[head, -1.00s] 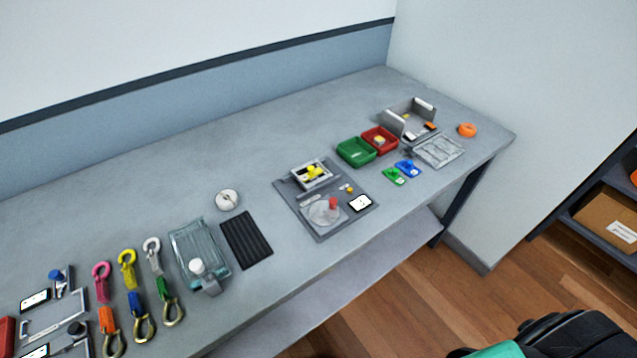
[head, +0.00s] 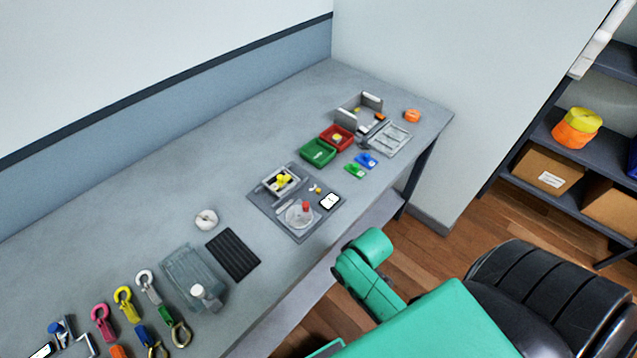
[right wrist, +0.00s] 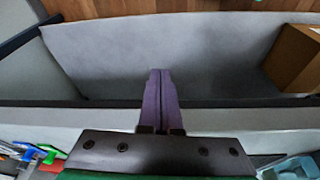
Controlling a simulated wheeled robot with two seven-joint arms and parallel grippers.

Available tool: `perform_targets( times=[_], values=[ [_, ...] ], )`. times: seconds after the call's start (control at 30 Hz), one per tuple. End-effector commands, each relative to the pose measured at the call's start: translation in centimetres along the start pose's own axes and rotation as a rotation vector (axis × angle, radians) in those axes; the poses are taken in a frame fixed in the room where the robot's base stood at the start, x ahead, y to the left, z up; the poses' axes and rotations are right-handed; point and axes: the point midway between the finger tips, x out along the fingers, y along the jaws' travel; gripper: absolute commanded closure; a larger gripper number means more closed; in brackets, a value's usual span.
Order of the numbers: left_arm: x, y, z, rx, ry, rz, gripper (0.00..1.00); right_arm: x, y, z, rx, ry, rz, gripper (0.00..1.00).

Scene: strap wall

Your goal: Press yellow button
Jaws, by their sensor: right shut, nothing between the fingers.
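A grey panel (head: 263,197) lies on the workbench in the head view. On it is a small pale box (head: 270,186) with a yellow piece (head: 284,180), which looks like a button. A tiny yellow-orange piece (head: 317,190) sits to its right, and a red knob (head: 306,206) stands on a clear disc. My right gripper (right wrist: 159,75) shows in the right wrist view, with purple fingers together and empty. It is by the bench edge, over the lower shelf, away from the panel. My left gripper is out of view.
Green (head: 317,152) and red (head: 337,138) trays stand behind the panel. Green and blue clips (head: 366,160) lie to its right. A black ribbed mat (head: 233,254) and several hooks lie at left. A cardboard box (right wrist: 295,57) is near my right gripper.

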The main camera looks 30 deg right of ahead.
Motion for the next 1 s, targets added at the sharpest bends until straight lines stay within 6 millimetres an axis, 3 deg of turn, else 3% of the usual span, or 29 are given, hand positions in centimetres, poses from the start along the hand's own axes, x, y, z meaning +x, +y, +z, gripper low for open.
perform_targets(
  times=[0.03, 0.23, 0.37, 0.5, 0.63, 0.77, 0.9, 0.97, 1.0],
  values=[
    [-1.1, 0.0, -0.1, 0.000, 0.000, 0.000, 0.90, -2.9, 0.1, -1.0, 0.001, 0.013, 0.002, 1.00],
    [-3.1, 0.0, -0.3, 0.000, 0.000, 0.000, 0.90, -12.4, 1.0, -3.8, -0.005, 0.070, 0.034, 1.00],
    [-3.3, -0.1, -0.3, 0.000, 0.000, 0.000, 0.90, -15.3, 4.0, -8.2, -0.067, 0.215, 0.191, 1.00],
    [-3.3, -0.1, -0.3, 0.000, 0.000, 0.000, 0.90, -17.5, 6.9, -14.2, -0.185, 0.416, 0.389, 1.00],
    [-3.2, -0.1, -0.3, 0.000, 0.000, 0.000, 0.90, -20.4, 8.1, -19.9, -0.352, 0.613, 0.566, 1.00],
    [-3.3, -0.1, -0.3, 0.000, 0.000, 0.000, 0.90, -23.7, 7.2, -25.3, -0.595, 0.814, 0.728, 1.00],
    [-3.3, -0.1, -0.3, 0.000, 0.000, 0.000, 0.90, -26.3, 3.4, -30.2, -1.025, 1.014, 0.883, 1.00],
    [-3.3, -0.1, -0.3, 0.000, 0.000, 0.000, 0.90, -25.8, 1.0, -31.4, -1.307, 1.062, 0.925, 1.00],
    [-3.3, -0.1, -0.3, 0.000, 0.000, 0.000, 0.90, -24.6, -0.2, -31.5, -1.505, 1.062, 0.930, 1.00]
  ],
)
